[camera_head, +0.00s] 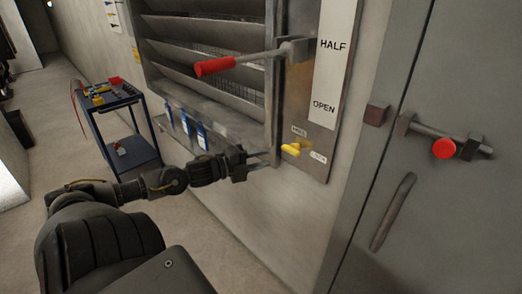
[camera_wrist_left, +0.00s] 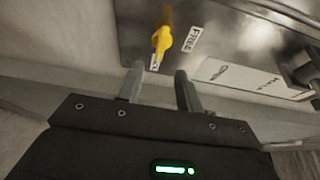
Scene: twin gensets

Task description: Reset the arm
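My left arm reaches in from the left in the head view. Its gripper (camera_head: 262,161) is in front of the metal panel, just left of a yellow latch (camera_head: 291,150). In the left wrist view the two fingers (camera_wrist_left: 160,85) are apart with nothing between them. The yellow latch (camera_wrist_left: 162,40) lies beyond the fingertips there, beside a label reading FREE (camera_wrist_left: 192,39). It looks apart from the fingers. My right gripper is in neither view.
A red-handled lever (camera_head: 215,67) sticks out above, beside a HALF/OPEN plate (camera_head: 335,60) and louvres (camera_head: 205,35). A grey door (camera_head: 440,220) with a red-knobbed bolt (camera_head: 444,148) is at right. A blue cart (camera_head: 135,130) with tools stands at left.

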